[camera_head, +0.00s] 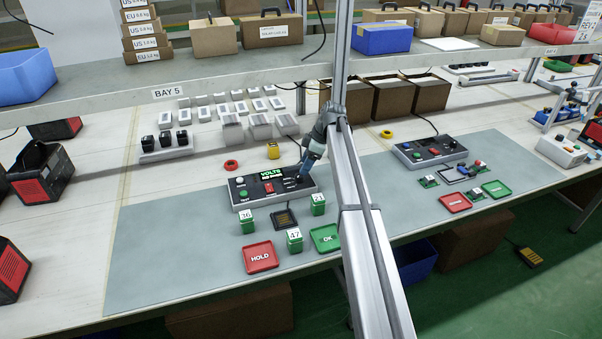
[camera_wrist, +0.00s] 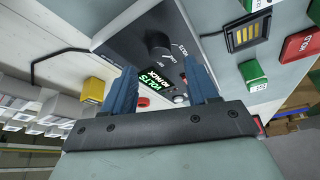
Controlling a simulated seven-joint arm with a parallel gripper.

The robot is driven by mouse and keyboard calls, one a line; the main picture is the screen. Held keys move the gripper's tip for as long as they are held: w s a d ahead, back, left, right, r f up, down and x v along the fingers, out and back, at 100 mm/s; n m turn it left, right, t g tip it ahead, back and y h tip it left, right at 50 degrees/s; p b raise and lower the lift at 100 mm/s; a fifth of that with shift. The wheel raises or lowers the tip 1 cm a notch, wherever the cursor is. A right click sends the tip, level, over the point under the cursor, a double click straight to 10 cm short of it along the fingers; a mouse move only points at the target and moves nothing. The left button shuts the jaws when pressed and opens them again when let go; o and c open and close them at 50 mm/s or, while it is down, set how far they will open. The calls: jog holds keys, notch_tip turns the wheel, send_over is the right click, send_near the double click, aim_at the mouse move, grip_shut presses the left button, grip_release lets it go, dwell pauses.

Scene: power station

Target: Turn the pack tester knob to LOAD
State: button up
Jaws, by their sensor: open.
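The pack tester (camera_head: 244,197) is a dark box with a grey edge on the blue-grey mat, left of the metal post. Its lit display (camera_head: 270,174) reads VOLTS in green; in the wrist view the display (camera_wrist: 152,92) also reads NO PACK. The black round knob (camera_wrist: 158,41) stands on the tester's face, with small white labels beside it too small to read surely. My gripper (camera_head: 305,170) is over the tester's right end and hides the knob in the head view. In the wrist view my gripper's (camera_wrist: 160,64) blue fingers are open, with the knob beyond their tips, apart from them.
Numbered green packs (camera_head: 294,243) stand in front of the tester around a dark cradle (camera_head: 284,219). A red HOLD tray (camera_head: 260,258) and green OK tray (camera_head: 325,239) lie nearer the edge. A yellow block (camera_head: 273,151) is behind. The post (camera_head: 362,226) is close right. The mat's left is clear.

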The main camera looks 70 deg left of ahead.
aim_at(300, 175)
jog(key=shift+x, duration=2.55)
jog(key=shift+c, duration=0.4)
jog(key=c, duration=0.9)
